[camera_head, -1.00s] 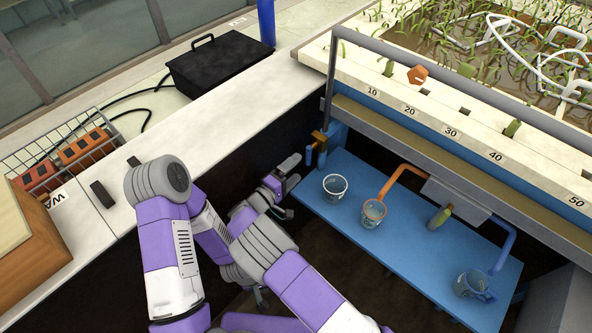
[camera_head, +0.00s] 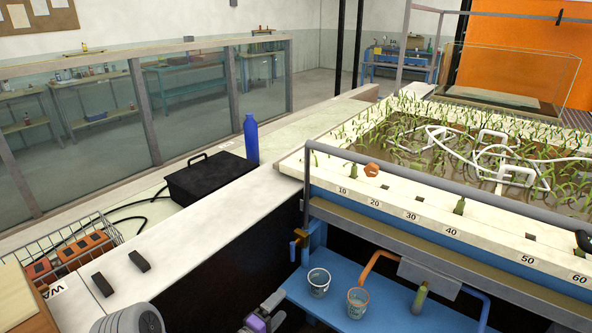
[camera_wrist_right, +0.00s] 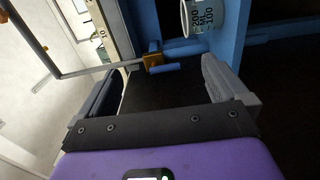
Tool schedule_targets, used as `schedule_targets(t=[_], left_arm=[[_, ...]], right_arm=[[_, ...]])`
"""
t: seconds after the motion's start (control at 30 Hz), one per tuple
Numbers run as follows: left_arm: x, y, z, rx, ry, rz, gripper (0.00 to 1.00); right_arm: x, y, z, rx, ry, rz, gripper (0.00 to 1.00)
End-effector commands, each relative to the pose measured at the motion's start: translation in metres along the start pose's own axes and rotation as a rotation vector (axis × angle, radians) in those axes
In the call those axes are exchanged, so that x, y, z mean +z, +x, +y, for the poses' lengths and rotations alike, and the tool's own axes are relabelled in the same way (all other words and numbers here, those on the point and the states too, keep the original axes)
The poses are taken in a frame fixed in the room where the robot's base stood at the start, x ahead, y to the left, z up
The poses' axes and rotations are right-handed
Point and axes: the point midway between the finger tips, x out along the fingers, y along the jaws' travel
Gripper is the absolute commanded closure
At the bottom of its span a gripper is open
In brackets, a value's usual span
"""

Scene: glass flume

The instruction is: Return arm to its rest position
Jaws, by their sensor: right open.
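My right gripper (camera_head: 268,312) is at the bottom edge of the head view, partly cut off, left of the blue shelf. In the right wrist view its two fingers (camera_wrist_right: 160,72) stand wide apart with nothing held between them. My left gripper is not seen.
The flume with plants and a grey rail (camera_head: 430,182) stands above. A black box (camera_head: 212,178) and blue bottle (camera_head: 251,138) are behind the white ledge.

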Motion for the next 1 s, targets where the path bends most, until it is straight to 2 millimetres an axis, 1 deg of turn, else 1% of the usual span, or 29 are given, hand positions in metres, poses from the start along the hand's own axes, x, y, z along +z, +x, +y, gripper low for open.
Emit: schedule_targets(t=[0.03, 0.1, 0.17, 0.3, 0.37, 0.43, 0.47, 0.53, 0.57, 0.6, 0.63, 0.67, 0.7, 0.73, 0.8, 0.87, 0.9, 1.0], left_arm=[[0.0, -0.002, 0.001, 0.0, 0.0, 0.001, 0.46], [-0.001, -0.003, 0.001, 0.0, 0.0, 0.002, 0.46], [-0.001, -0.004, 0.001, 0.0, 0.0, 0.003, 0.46], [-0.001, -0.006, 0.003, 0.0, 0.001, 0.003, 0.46], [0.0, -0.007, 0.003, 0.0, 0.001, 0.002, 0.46], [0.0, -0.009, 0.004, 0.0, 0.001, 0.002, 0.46], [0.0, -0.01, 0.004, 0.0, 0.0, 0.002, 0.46], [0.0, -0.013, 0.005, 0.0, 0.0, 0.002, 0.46], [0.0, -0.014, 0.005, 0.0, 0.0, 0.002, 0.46], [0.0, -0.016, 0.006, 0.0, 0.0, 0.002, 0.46], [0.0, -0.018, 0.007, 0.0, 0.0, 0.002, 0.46], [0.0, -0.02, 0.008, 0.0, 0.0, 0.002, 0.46], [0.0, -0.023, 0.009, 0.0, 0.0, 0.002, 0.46], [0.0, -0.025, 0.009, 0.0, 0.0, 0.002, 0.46], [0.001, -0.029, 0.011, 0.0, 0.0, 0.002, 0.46], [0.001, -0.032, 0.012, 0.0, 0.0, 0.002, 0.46], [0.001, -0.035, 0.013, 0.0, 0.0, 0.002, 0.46], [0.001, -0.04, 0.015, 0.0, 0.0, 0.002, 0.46]], right_arm=[[0.014, 0.01, -0.011, -0.049, -0.023, -0.036, 0.0], [0.029, 0.017, -0.025, -0.115, -0.048, -0.071, 0.0], [0.042, 0.023, -0.037, -0.172, -0.068, -0.1, 0.0], [0.077, 0.031, -0.07, -0.332, -0.113, -0.178, 0.0], [0.095, 0.032, -0.086, -0.414, -0.131, -0.216, 0.0], [0.119, 0.031, -0.106, -0.526, -0.148, -0.265, 0.0], [0.132, 0.029, -0.116, -0.583, -0.155, -0.29, 0.0], [0.164, 0.02, -0.14, -0.739, -0.159, -0.354, 0.0], [0.18, 0.012, -0.151, -0.822, -0.156, -0.385, 0.0], [0.202, -0.001, -0.166, -0.945, -0.142, -0.43, 0.0], [0.218, -0.014, -0.176, -1.045, -0.122, -0.465, 0.0], [0.233, -0.029, -0.185, -1.149, -0.092, -0.498, 0.0], [0.249, -0.052, -0.193, -1.286, -0.035, -0.537, 0.0], [0.258, -0.068, -0.197, -1.38, 0.017, -0.562, 0.0], [0.271, -0.103, -0.198, -1.565, 0.166, -0.613, 0.0], [0.276, -0.126, -0.192, -1.683, 0.321, -0.647, 0.0], [0.277, -0.137, -0.185, -1.738, 0.43, -0.668, 0.0], [0.28, -0.151, -0.167, -1.794, 0.692, -0.712, 0.0]])
